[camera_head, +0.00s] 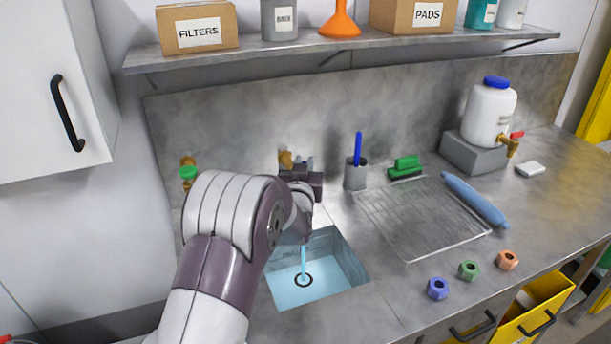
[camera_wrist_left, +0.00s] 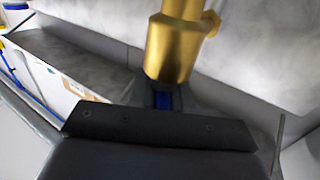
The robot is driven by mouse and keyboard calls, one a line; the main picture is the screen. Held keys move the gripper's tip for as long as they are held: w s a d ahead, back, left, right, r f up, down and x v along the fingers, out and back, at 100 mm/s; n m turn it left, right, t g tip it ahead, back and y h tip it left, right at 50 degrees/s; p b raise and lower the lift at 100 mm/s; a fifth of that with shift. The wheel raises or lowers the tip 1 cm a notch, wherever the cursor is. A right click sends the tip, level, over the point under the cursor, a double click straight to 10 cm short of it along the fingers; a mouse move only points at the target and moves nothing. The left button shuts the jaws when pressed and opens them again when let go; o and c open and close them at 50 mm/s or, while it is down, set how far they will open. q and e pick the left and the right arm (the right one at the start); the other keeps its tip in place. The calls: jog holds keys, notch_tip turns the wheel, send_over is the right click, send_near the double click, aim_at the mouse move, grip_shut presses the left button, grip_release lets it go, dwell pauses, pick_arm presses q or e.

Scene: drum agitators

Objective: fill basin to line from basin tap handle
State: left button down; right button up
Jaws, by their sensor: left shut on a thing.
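The sunken basin (camera_head: 349,262) lies in the steel counter, with a dark drain ring on its floor. A light blue stream of water (camera_head: 304,258) falls into it, and the floor looks pale blue. Faint marking shows on the back wall, too small to read; the water level is hard to tell. My left gripper (camera_head: 303,172) is shut at the brass basin tap (camera_head: 286,158) behind the basin. In the left wrist view the brass tap body (camera_wrist_left: 178,45) stands above the blue tap handle (camera_wrist_left: 162,100), which sits at the dark jaws. My left arm hides part of the basin's left side.
A green-handled tap (camera_head: 188,174) is left of my arm. A grey cup with a blue brush (camera_head: 355,175), a wire rack (camera_head: 420,215), a blue roll (camera_head: 475,200) and several coloured nuts (camera_head: 468,270) stand to the right. A shelf (camera_head: 350,49) runs above.

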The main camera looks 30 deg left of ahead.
pick_arm(q)
jog(key=shift+a+r+n+g+y+b, duration=0.15)
jog(key=shift+n+g+y+b, duration=0.35)
jog(key=shift+n+y, duration=0.55)
jog(key=shift+r+y, duration=0.15)
jog(key=shift+y, duration=0.2)
jog(key=c, duration=1.1)
grip_release()
jog(key=shift+c, duration=0.2)
jog(key=shift+s, duration=0.1)
jog(key=shift+s+d+f, duration=0.2)
jog(key=shift+f, duration=0.05)
jog(key=b+v, duration=0.2)
jog(key=v, duration=1)
jog(key=shift+r, duration=0.25)
jog(key=shift+s, duration=0.1)
